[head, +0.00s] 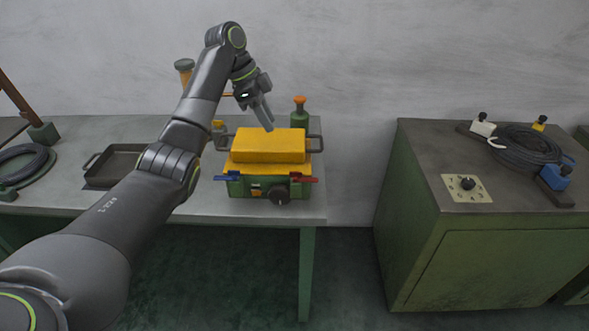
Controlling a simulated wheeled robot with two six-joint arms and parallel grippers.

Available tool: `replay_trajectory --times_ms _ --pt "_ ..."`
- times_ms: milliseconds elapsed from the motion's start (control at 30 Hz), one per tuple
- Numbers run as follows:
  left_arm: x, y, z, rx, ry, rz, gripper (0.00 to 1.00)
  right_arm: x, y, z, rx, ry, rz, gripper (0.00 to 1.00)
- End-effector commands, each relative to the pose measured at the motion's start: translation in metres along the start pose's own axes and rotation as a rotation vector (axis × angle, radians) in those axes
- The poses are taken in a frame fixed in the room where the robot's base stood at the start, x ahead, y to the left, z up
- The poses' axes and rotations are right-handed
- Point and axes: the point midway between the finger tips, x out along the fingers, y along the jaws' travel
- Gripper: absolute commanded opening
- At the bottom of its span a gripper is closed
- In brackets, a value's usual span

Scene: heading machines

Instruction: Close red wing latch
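The red wing latch (304,179) is on the right part of the front of a green machine (242,188) with a yellow lid (268,146). Its red tip points out to the right. A blue wing latch (227,176) is at the left of the same front and points left. The lid lies on the green body. My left gripper (264,118) hangs above the lid's back edge, fingers pointing down, apart from the red latch. Its fingers overlap in this view, so I cannot tell their opening. I see nothing held. My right gripper is out of view.
The machine stands on a grey table (290,207) near its right end. A dark tray (112,166) and a coiled hose (22,165) are to the left. An orange-topped green bottle (300,113) stands behind the machine. A gap separates the table from the green cabinet (480,262).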

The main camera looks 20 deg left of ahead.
Motion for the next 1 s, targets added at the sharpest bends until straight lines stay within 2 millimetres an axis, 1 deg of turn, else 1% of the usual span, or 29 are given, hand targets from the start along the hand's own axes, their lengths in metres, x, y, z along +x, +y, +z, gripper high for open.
replay_trajectory --times_ms 33,200,800,933,967,1000 --pt "0.009 0.0 0.002 0.0 0.0 0.0 0.27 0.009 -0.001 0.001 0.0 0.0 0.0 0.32" --pt "0.028 0.0 0.002 0.0 0.0 -0.001 0.27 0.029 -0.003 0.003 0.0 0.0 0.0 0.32" --pt "0.09 0.0 0.002 -0.001 0.0 -0.001 0.27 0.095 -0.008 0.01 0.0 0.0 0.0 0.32" --pt "0.119 0.001 0.001 -0.002 0.0 0.002 0.27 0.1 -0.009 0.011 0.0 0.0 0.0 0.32" --pt "0.121 0.001 0.0 -0.003 0.0 0.002 0.27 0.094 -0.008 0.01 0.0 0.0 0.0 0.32" --pt "0.128 0.0 0.0 -0.003 -0.001 0.002 0.27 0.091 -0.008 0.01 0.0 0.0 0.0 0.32"
